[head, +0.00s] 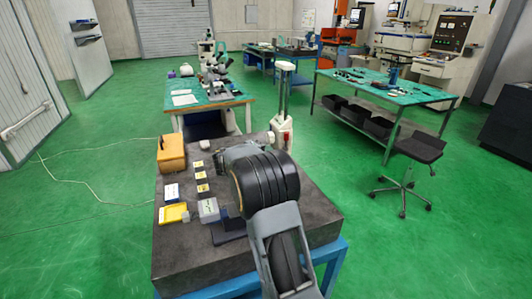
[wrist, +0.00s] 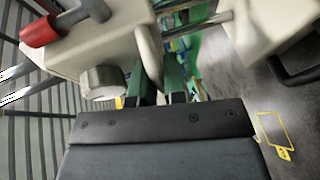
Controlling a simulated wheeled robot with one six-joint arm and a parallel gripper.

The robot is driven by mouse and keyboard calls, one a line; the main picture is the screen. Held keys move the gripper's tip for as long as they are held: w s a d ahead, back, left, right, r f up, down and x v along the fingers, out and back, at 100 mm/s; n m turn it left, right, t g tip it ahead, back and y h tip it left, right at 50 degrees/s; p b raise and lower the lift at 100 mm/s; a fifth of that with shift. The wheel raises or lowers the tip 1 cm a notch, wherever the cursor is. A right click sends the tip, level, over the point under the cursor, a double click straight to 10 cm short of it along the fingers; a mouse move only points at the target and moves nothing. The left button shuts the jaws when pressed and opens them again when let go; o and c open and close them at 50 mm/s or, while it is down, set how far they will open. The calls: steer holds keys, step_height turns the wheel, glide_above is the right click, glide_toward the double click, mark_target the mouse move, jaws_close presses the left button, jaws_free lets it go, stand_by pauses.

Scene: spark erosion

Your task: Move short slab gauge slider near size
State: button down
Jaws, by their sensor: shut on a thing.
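In the wrist view, my gripper (wrist: 157,88) is shut on a pale part between its two green-lined fingers. It looks like part of the gauge slider (wrist: 151,45), but its full outline is hidden by the fingers and cut off by the frame. A pale casting with a red-tipped lever (wrist: 40,32) stands to the left, and another pale block (wrist: 270,25) stands to the right. In the head view, a pale gauge stand (head: 284,98) with a red mark on its base rises behind the grey plate. My arm hides my fingertips there.
The dark grey plate (head: 180,262) carries an orange box (head: 171,153), several yellow-marked labels (head: 202,176), a yellow case (head: 174,213) and a small grey box (head: 208,208). A yellow outline (wrist: 275,130) shows right of the gripper. A stool (head: 410,160) stands right; green floor is clear between.

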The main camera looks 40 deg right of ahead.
steer(key=shift+f+b, duration=0.15)
steer(key=shift+b, duration=1.1)
steer(key=shift+r, duration=0.25)
steer(key=c, duration=1.5)
jaws_free()
steer(key=shift+o, duration=0.2)
steer(key=shift+a, duration=0.1)
steer(key=b+v, duration=0.2)
steer(key=v, duration=1.1)
steer(key=shift+a, duration=0.3)
